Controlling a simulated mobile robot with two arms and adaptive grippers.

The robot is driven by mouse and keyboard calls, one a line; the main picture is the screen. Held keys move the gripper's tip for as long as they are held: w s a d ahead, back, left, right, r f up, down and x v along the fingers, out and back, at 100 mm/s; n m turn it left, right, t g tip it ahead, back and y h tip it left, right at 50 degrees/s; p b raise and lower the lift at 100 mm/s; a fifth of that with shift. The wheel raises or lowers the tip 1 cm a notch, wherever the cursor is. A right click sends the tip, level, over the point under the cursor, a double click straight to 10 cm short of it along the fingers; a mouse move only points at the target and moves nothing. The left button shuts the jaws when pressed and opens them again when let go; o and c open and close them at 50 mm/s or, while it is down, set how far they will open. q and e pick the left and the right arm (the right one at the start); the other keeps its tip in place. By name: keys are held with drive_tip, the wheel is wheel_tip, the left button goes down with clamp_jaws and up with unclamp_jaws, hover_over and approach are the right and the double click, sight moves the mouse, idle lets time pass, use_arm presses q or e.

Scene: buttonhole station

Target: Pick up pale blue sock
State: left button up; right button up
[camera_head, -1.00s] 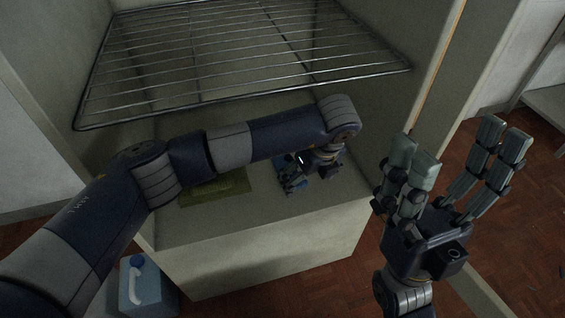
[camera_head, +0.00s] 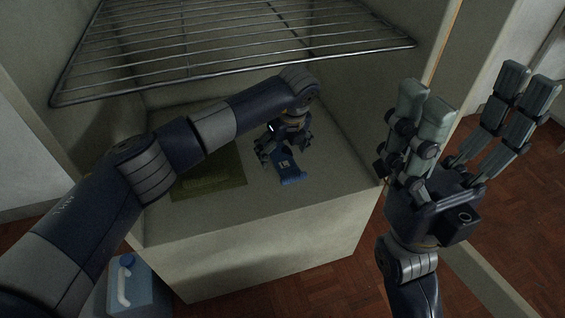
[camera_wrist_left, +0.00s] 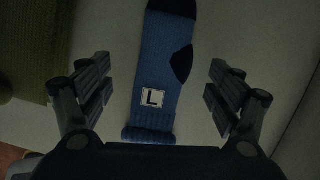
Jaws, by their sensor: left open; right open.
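A blue sock (camera_head: 291,174) with a white square label lies flat on the cabinet's lower surface; its far part is hidden by my left gripper in the head view. In the left wrist view the sock (camera_wrist_left: 163,65) is blue with a dark heel and toe and a label marked "L". My left gripper (camera_head: 285,150) is open above the sock. In the left wrist view its fingers (camera_wrist_left: 152,92) stand on either side of the sock, apart from it. My right gripper (camera_head: 475,120) is open and empty, raised at the right, away from the sock.
A green knitted cloth (camera_head: 210,178) lies left of the sock, partly under my left arm. A wire rack (camera_head: 240,45) hangs above, behind the arm. Cabinet walls stand at the back and right. A blue jug (camera_head: 128,285) stands at the lower left.

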use_arm(q)
drive_tip(key=shift+f, duration=0.2)
drive_tip(key=c, duration=1)
drive_tip(key=shift+r, duration=0.1)
